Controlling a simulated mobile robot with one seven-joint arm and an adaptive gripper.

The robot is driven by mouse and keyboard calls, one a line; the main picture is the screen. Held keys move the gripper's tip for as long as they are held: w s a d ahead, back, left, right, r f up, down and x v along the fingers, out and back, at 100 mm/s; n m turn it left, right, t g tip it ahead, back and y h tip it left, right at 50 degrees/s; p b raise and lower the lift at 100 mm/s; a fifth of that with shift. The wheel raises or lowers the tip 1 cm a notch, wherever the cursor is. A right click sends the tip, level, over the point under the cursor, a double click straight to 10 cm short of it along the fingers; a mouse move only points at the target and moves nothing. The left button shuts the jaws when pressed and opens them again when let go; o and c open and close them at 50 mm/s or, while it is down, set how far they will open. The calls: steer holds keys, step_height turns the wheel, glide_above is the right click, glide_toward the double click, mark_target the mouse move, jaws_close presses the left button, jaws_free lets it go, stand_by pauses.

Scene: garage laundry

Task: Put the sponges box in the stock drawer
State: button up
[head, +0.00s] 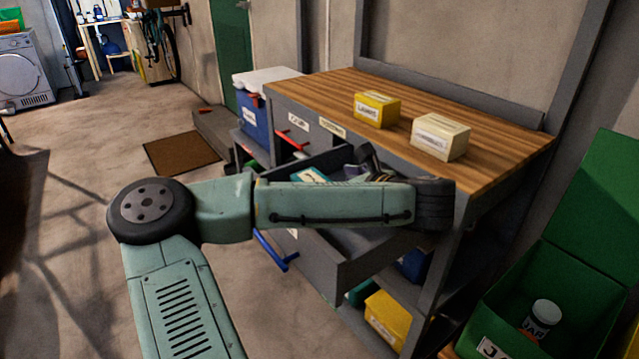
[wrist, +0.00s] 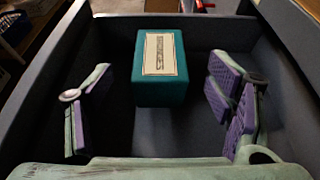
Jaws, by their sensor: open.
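A teal box with a pale label (wrist: 161,54) lies inside an open grey drawer (wrist: 218,28) in the wrist view; its print is too small to read. In the head view part of this teal box (head: 311,174) shows behind my arm. The drawer (head: 345,275) is pulled out of the workbench and has a blue handle. My gripper (wrist: 160,112) is open and empty, its purple-padded fingers spread inside the drawer, one to each side of the box's near end. I see no contact with the box. In the head view my arm mostly hides the gripper.
On the wooden workbench top (head: 480,128) stand a yellow box (head: 377,109) and a cream box (head: 440,137). A red-handled drawer front (head: 292,142) is beside the open drawer. A green open crate (head: 560,285) holding a jar (head: 541,318) stands at right. A yellow bin (head: 388,318) sits below.

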steer(key=v, duration=0.4)
steer(key=shift+s+d, duration=0.1)
steer(key=shift+s, duration=0.05)
